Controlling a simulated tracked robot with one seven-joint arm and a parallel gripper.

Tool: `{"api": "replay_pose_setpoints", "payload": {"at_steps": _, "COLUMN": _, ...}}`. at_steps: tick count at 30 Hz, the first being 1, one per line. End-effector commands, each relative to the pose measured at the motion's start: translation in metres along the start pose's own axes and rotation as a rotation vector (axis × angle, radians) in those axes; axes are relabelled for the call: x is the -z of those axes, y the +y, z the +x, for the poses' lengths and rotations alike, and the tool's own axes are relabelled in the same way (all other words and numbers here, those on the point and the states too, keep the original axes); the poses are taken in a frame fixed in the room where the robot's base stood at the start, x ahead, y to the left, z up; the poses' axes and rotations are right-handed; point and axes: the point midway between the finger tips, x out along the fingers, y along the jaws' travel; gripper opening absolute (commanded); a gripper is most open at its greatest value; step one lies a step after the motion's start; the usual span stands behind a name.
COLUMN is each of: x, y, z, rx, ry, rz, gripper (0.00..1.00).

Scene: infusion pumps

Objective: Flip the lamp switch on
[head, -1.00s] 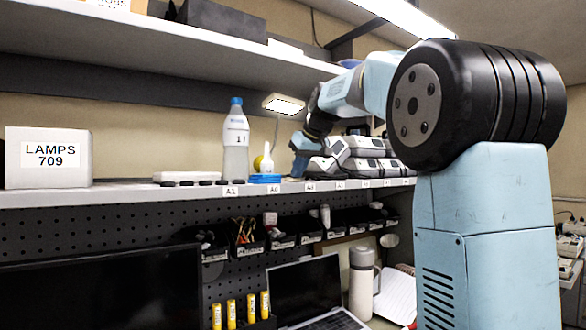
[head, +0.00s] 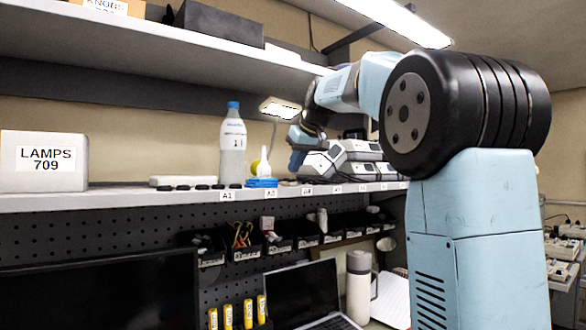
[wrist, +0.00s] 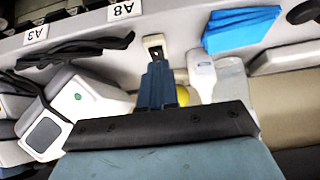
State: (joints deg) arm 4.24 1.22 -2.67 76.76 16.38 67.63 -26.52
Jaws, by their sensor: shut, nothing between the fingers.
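The lamp (head: 280,107) is a pale flat panel under the upper shelf, with a cord hanging below it. In the wrist view, a small cream box with a dark face (wrist: 155,46), seemingly the lamp switch, sits on the shelf just beyond my fingertips. I cannot tell its rocker position. My gripper (wrist: 157,68) is shut and empty, its fingers pointing at this box; contact is unclear. In the head view, my gripper (head: 294,170) is above the shelf, right of the blue stack, and the box cannot be made out.
White-grey pumps (head: 345,155) crowd the shelf right of my gripper. A blue stack (wrist: 240,28), a white nozzle (wrist: 201,75) and black cables (wrist: 75,48) lie close to the fingers. A clear bottle (head: 232,145) stands further left. The upper shelf (head: 200,55) overhangs.

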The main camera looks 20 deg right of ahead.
Motion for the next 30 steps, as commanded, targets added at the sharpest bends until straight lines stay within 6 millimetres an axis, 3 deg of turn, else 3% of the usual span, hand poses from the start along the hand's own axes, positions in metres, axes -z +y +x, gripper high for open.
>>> {"api": "replay_pose_setpoints", "payload": {"at_steps": 5, "x": 0.016, "y": 0.000, "z": -0.026, "rx": -0.001, "ry": 0.003, "rz": -0.002, "gripper": 0.00}}
{"api": "replay_pose_setpoints", "payload": {"at_steps": 18, "x": -0.005, "y": 0.000, "z": -0.104, "rx": -0.001, "ry": 0.002, "rz": 0.001, "gripper": 0.00}}
{"api": "replay_pose_setpoints", "payload": {"at_steps": 24, "x": -0.009, "y": -0.001, "z": -0.120, "rx": 0.000, "ry": 0.002, "rz": -0.001, "gripper": 0.00}}
{"api": "replay_pose_setpoints", "payload": {"at_steps": 30, "x": -0.010, "y": -0.001, "z": -0.122, "rx": 0.000, "ry": 0.001, "rz": -0.001, "gripper": 0.00}}
